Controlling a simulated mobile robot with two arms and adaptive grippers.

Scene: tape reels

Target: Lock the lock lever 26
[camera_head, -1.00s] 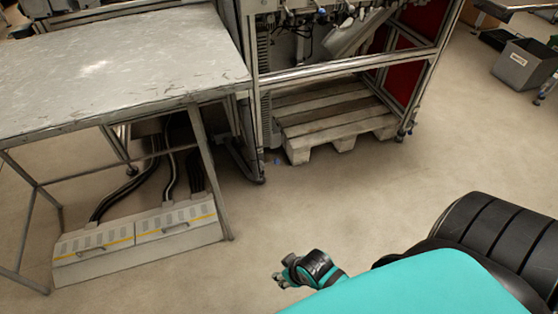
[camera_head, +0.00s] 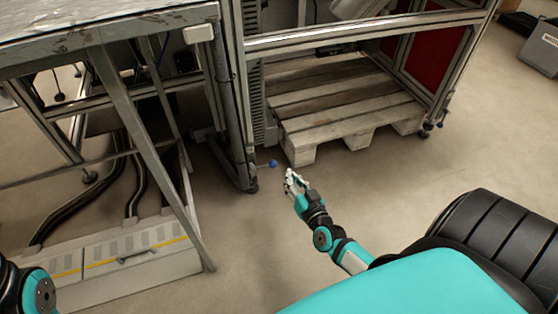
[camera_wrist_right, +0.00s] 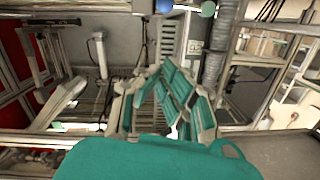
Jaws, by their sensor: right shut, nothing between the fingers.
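I cannot make out lock lever 26 in either view. My right gripper (camera_head: 290,178) is in front of the machine frame, left of the wooden pallet in the head view, shut and empty. In the right wrist view its teal-padded fingers (camera_wrist_right: 165,75) come together in front of the grey machine. A blue ball-like knob (camera_wrist_right: 163,6) and a green one (camera_wrist_right: 208,8) show at the top edge of that view. A small blue ball (camera_head: 273,163) shows just beyond the gripper in the head view. My left gripper is out of view; only part of that arm shows at lower left.
A worn metal table (camera_head: 110,22) with slanted legs stands at left, with a white cable box (camera_head: 130,265) beneath it. The machine's metal frame (camera_head: 350,35) encloses a wooden pallet (camera_head: 345,110). Open floor lies between the pallet and my base.

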